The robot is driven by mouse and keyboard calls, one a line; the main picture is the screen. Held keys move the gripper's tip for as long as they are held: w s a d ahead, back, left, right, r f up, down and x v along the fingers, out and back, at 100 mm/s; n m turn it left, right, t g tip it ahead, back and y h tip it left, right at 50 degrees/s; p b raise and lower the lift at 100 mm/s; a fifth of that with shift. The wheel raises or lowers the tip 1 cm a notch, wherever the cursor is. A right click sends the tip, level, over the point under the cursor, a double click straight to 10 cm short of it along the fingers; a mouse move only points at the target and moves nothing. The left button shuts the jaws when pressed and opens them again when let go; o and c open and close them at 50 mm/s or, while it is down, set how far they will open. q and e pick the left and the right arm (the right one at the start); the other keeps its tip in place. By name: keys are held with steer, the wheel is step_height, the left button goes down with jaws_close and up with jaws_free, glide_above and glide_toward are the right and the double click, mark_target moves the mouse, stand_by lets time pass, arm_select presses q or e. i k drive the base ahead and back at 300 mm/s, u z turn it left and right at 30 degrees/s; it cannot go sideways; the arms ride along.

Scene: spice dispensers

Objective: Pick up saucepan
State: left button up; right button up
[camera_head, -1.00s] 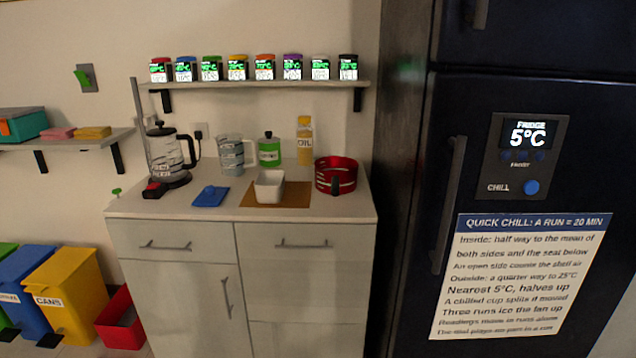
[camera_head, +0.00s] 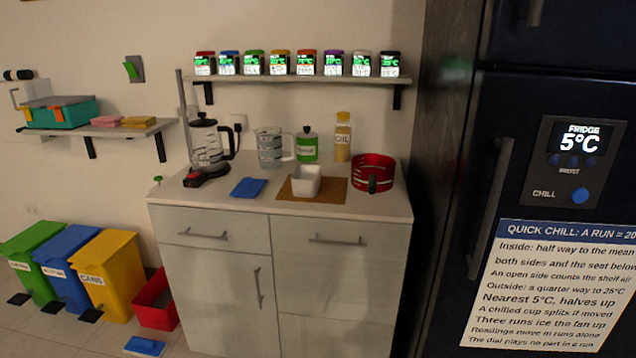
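Nothing is touching the saucepan from above. Neither of my grippers shows in the head view.
A kettle (camera_head: 207,147), measuring jug (camera_head: 270,150), green canister (camera_head: 307,146) and oil bottle (camera_head: 343,138) stand behind. A blue cloth-like item (camera_head: 248,187) lies in front. A spice shelf (camera_head: 290,79) hangs above. A dark fridge (camera_head: 480,130) stands at right. Bins (camera_head: 108,270) stand at left.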

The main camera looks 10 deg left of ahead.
mark_target(371, 173)
steer(key=k, duration=0.65)
steer(key=u, duration=0.8)
steer(key=i, duration=0.85)
steer(key=u, duration=0.7)
steer(key=i, duration=1)
steer(key=z, duration=0.95)
steer(key=i, duration=0.7)
steer(key=z, duration=0.7)
